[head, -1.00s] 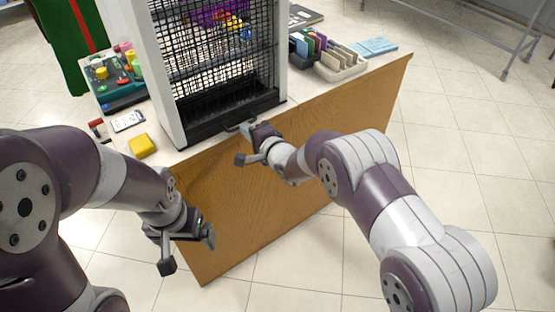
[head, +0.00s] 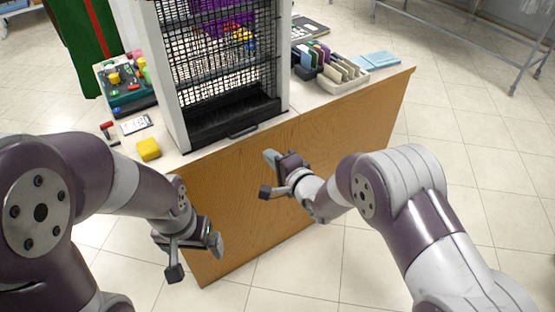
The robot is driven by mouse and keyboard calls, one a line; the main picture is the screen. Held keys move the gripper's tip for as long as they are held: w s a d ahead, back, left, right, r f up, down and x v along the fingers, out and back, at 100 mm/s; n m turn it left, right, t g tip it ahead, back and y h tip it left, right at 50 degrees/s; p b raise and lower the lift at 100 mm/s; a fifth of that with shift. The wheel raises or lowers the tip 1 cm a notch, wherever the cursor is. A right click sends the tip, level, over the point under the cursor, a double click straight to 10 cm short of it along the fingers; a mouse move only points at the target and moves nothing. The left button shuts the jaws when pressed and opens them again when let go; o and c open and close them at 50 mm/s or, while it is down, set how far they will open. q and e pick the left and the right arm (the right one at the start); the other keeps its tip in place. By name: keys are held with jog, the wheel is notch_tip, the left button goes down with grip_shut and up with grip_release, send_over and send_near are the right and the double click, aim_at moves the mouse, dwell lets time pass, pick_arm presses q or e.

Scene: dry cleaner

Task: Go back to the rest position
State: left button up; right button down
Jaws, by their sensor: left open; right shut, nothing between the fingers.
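My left gripper (head: 195,258) is open and empty, in front of the left part of the wooden counter (head: 250,190). Its fingers point down and to the right, over the floor. My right gripper (head: 268,175) is shut and holds nothing. It is in front of the counter's wooden face, a little below its top edge, apart from the black handle (head: 243,131) of the cabinet. Both arms are bent, with their forearms reaching forward from the lower left and lower right.
A black mesh cabinet (head: 222,70) in a white frame stands on the counter. A file rack (head: 343,76) and blue papers (head: 377,60) lie to the right. Tiled floor (head: 480,150) is clear at right.

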jog(key=s+d+f+n+g+h, duration=0.6)
jog(key=s+d+f+n, duration=0.2)
jog(key=d, duration=0.1)
jog(key=s+d+r+n+g+h, duration=0.2)
jog(key=s+d+n+g+h, duration=0.15)
jog(key=s+d, duration=0.55)
jog(key=s+d+r+g, duration=0.3)
jog(key=s+r, duration=0.1)
jog(key=s, duration=0.4)
notch_tip(320, 180, up, 17)
jog(key=t+p, duration=0.1)
jog(key=p, duration=1.4)
jog(key=shift+w+d, duration=0.3)
jog(key=shift+d, duration=0.15)
jog(key=shift+y, duration=0.25)
